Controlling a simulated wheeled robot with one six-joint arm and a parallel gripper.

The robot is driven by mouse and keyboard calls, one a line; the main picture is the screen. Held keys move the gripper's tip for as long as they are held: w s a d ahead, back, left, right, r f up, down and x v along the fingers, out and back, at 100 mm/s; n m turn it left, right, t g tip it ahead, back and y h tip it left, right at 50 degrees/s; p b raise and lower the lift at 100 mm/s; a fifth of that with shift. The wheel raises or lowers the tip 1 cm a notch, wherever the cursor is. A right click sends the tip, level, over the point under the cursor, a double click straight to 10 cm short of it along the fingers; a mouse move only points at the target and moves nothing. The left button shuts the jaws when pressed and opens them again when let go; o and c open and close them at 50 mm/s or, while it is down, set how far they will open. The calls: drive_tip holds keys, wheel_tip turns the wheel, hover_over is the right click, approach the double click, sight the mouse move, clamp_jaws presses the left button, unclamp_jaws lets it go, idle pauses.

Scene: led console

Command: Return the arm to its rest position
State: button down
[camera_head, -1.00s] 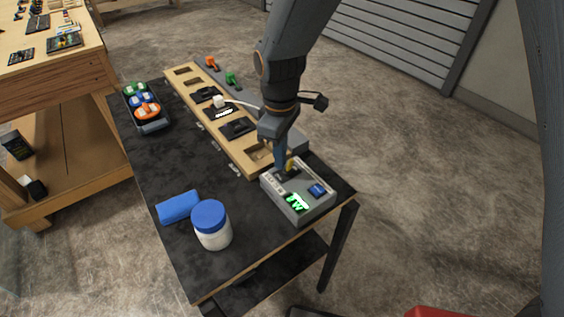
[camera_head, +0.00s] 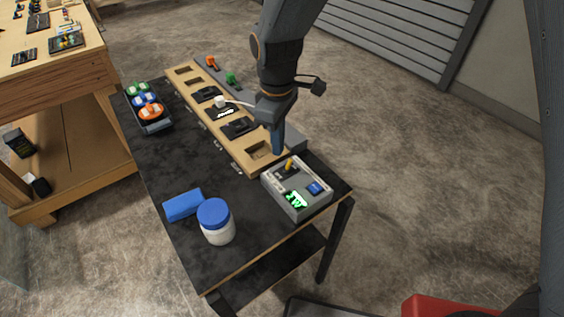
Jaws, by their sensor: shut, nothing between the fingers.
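My gripper (camera_head: 278,150) is shut and empty. It hangs from my arm above the near right end of the wooden board, a little behind the grey console and apart from it. The grey console (camera_head: 291,206) sits at the right front corner of the black table. It has a yellow lever (camera_head: 289,164), a blue button (camera_head: 315,188) and a green lit display (camera_head: 297,200). The lever stands up clear of my fingers.
The wooden board (camera_head: 243,155) with dark modules and empty recesses runs along the table (camera_head: 185,165). A tray (camera_head: 156,127) holds coloured round pieces. A blue-lidded jar (camera_head: 216,222) and a blue block (camera_head: 183,205) stand near the front. A wooden workbench (camera_head: 60,90) is at left.

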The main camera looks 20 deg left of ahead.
drive_tip(key=shift+d, duration=0.1)
drive_tip(key=s+d+r+m+b, duration=0.1)
drive_tip(key=d+m, duration=0.7)
drive_tip(key=d, duration=0.9)
drive_tip(key=s+d+m+t+b, duration=0.1)
drive_tip(key=s+d+m, duration=0.3)
drive_tip(key=d, duration=1.2)
drive_tip(key=m+b, duration=0.1)
drive_tip(key=m, duration=0.3)
drive_tip(key=shift+s+d+r, duration=0.15)
drive_tip(key=shift+d+r, duration=0.2)
drive_tip(key=shift+d, duration=0.05)
